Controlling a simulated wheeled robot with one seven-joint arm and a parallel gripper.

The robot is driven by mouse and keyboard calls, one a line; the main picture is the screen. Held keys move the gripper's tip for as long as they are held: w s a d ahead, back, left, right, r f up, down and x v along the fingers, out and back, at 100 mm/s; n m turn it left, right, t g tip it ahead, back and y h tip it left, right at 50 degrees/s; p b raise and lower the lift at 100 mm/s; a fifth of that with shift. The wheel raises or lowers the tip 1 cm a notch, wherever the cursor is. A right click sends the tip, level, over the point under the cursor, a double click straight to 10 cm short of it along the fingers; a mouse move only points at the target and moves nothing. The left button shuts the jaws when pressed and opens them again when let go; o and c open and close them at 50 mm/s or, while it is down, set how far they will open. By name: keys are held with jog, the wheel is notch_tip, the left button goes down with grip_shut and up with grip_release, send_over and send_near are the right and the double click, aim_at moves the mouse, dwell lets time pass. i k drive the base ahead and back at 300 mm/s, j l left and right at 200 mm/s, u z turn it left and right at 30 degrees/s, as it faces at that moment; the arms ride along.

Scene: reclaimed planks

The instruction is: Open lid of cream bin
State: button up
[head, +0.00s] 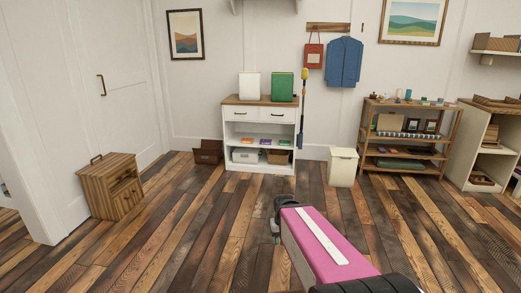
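The cream bin (342,170) stands upright on the plank floor, just right of the white cabinet. It is a small, tapered bin with a lid (343,153) on top, and the lid looks closed. My gripper (276,236) is at the far end of my pink arm, low in the middle of the head view. It is nearer to me than the bin, to its left, and well apart from it. My arm partly hides it, and its fingers are too small to tell open from shut.
The white cabinet (259,115) stands left of the bin, with a blue and yellow duster (302,105) beside it. A wooden shelf rack (366,138) stands right of the bin. A wooden box cabinet (97,190) is at left. The floor (225,215) before the bin is clear.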

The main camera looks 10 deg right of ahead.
aim_at(340, 152)
jog(key=i+l, duration=0.3)
jog(key=i, duration=0.2)
jog(key=i+l, duration=0.3)
jog(key=i, duration=0.2)
jog(key=i+l, duration=0.3)
jog(key=i, duration=0.2)
jog(key=i+l, duration=0.3)
jog(key=i, duration=0.2)
jog(key=i+l+z, duration=0.1)
jog(key=i+l, duration=0.2)
jog(key=i, duration=0.2)
jog(key=i+l, duration=0.25)
jog(key=i, duration=0.25)
